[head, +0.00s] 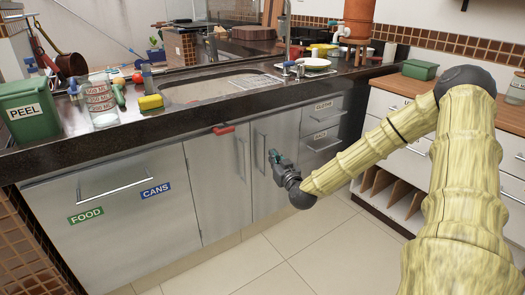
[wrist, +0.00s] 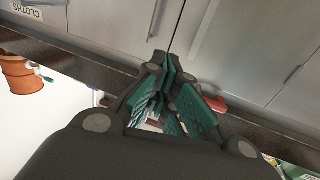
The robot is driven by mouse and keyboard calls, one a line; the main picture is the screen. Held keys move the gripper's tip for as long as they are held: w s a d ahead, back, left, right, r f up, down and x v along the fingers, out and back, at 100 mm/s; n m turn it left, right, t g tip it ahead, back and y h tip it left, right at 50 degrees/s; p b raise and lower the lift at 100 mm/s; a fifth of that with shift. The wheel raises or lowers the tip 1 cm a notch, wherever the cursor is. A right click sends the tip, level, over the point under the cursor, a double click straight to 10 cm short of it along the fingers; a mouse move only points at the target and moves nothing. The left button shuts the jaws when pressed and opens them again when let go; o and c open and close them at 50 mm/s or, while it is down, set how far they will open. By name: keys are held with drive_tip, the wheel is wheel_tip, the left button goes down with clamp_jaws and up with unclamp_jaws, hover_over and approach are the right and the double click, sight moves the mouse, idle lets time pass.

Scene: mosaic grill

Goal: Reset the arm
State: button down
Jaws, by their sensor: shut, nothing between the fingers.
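My arm comes in from the right of the head view, wrapped in a yellowish ribbed cover. My gripper (head: 275,158) is at its end, in front of the steel cabinet doors under the sink counter. It is shut and empty. In the wrist view its green finger pads (wrist: 168,88) are together, with the cabinet doors and counter edge beyond. A red object (head: 223,130) hangs at the top of a cabinet door, left of the gripper in the head view. It also shows in the wrist view (wrist: 216,104), beside the fingers and apart from them.
The dark counter (head: 150,138) holds a sink (head: 215,86), a green PEEL bin (head: 30,110), a glass jar (head: 102,98) and a yellow sponge (head: 150,102). White drawers (head: 393,132) with a green box (head: 420,69) stand right. The tiled floor (head: 290,255) is clear.

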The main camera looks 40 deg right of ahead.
drive_tip(key=shift+s+f, duration=0.1)
drive_tip(key=shift+s, duration=0.05)
drive_tip(key=s+a+f+n+g+y, duration=0.1)
drive_tip(key=s+a+f+g+y, duration=0.25)
drive_tip(key=a+f, duration=0.6)
drive_tip(key=s+a+f+n+g+y, duration=0.1)
drive_tip(key=s+a+f+g+y, duration=0.2)
drive_tip(key=a+f, duration=0.65)
drive_tip(key=s+a+f+g, duration=0.2)
drive_tip(key=s+a+f, duration=0.25)
drive_tip(key=s, duration=0.35)
drive_tip(key=s+a+f+n+g, duration=0.1)
drive_tip(key=s+a+f+g, duration=0.3)
drive_tip(key=s, duration=0.3)
drive_tip(key=s+a+f+g, duration=0.1)
drive_tip(key=s+a+f, duration=0.45)
drive_tip(key=s, duration=0.25)
drive_tip(key=s+a+f+g+h, duration=0.1)
drive_tip(key=s+g, duration=0.1)
drive_tip(key=s, duration=0.4)
drive_tip(key=s+a+f+g, duration=0.1)
drive_tip(key=s+f+g, duration=0.1)
drive_tip(key=s, duration=0.5)
wheel_tip(320, 180, up, 22)
drive_tip(key=p, duration=2.2)
drive_tip(key=shift+w, duration=0.35)
drive_tip(key=shift+r, duration=0.1)
